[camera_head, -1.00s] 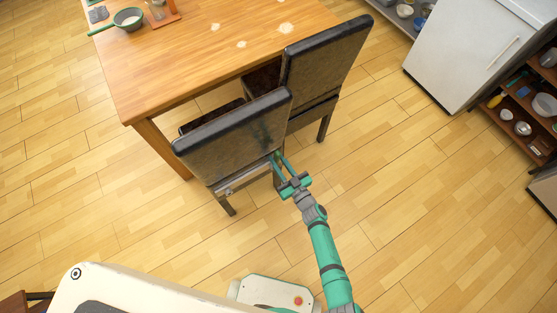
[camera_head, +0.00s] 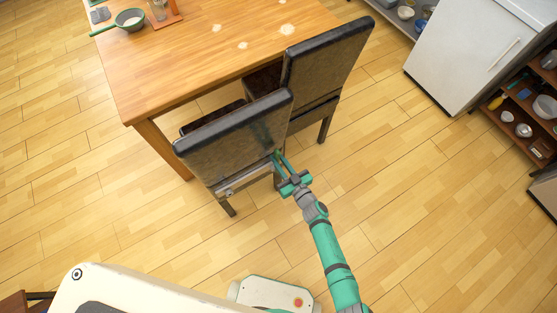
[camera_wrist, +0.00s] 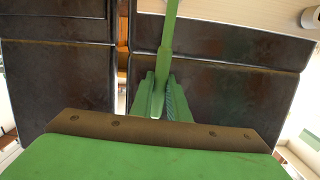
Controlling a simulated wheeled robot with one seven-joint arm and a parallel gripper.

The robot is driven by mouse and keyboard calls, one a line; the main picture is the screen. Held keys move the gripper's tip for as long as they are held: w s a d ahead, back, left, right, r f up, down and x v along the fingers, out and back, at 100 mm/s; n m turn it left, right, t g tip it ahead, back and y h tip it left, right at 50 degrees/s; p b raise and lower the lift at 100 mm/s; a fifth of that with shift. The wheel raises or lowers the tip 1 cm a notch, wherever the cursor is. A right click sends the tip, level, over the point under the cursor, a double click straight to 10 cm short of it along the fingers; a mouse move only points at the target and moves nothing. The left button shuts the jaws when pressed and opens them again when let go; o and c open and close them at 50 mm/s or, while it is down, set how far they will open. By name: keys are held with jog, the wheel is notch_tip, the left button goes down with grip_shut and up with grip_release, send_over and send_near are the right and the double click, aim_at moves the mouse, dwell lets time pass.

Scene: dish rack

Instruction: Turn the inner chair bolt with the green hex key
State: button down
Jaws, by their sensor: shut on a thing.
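The near chair (camera_head: 235,140) stands at the table with its dark back towards me. A pale rail (camera_head: 250,178) crosses the lower part of that back. It also shows at the top right of the wrist view (camera_wrist: 235,10), with a round bolt (camera_wrist: 310,17) near its far right end. My gripper (camera_head: 281,165) is at the right end of the rail in the head view. In the wrist view my gripper (camera_wrist: 165,100) is shut on the green hex key (camera_wrist: 168,38), which runs up past the rail's left end. The key's tip and the inner bolt are hidden.
A second dark chair (camera_head: 325,70) stands close on the right. The wooden table (camera_head: 190,65) is behind both, with a green pan (camera_head: 128,20) on it. A white cabinet (camera_head: 465,50) and open shelves (camera_head: 520,115) stand at right. The floor to the right is clear.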

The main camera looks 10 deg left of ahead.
jog(key=shift+s+d, duration=0.1)
jog(key=shift+s, duration=0.1)
dwell(0.3)
jog(key=shift+s+d, duration=0.2)
jog(key=shift+d, duration=0.1)
dwell(0.5)
jog(key=shift+s+d, duration=0.3)
jog(key=shift+d, duration=0.05)
jog(key=shift+v, duration=1.15)
jog(key=shift+s+f, duration=0.1)
jog(key=shift+f, duration=0.05)
